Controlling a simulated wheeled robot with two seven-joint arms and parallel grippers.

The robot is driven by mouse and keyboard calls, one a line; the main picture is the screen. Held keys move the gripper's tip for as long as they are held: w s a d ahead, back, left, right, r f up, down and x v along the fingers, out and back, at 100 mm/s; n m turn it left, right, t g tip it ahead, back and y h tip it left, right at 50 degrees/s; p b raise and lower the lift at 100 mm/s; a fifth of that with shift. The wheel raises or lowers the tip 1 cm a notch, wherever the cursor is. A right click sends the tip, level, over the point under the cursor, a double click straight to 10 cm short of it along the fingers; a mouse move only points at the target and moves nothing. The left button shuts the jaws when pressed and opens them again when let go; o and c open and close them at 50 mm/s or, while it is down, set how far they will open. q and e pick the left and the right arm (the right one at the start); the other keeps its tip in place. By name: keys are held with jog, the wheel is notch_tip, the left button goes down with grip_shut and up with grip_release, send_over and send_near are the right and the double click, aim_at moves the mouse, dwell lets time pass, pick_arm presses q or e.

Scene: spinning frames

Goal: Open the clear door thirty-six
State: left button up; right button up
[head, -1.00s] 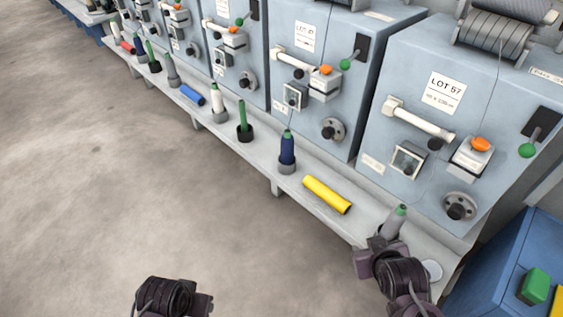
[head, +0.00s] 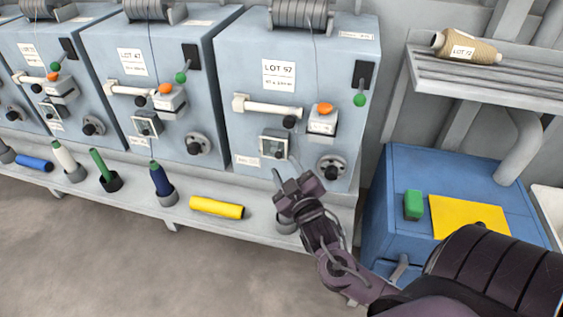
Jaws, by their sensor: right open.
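Small clear doors in light frames sit low on the grey-blue machine fronts. The clear door (head: 274,146) on the LOT 57 machine (head: 245,100) looks shut, with a dark part behind it. A small label (head: 248,161) lies to its lower left, but I cannot read its number. Another clear door (head: 146,125) is on the LOT 47 machine (head: 120,75). My right gripper (head: 286,173) is open and empty, its fingers pointing up just below the LOT 57 door; I cannot tell whether they touch the machine. My left gripper is out of view.
The shelf along the machines holds a yellow tube (head: 217,207), a blue bobbin (head: 161,181) and a green spindle (head: 101,168). A blue cabinet (head: 395,215) stands at the right, below a rack (head: 485,85) with a tan cone (head: 465,48). Floor at lower left is clear.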

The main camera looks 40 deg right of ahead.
aim_at(272, 152)
jog(key=x, duration=0.3)
jog(key=shift+w+d, duration=0.1)
jog(key=shift+w, duration=0.15)
grip_shut()
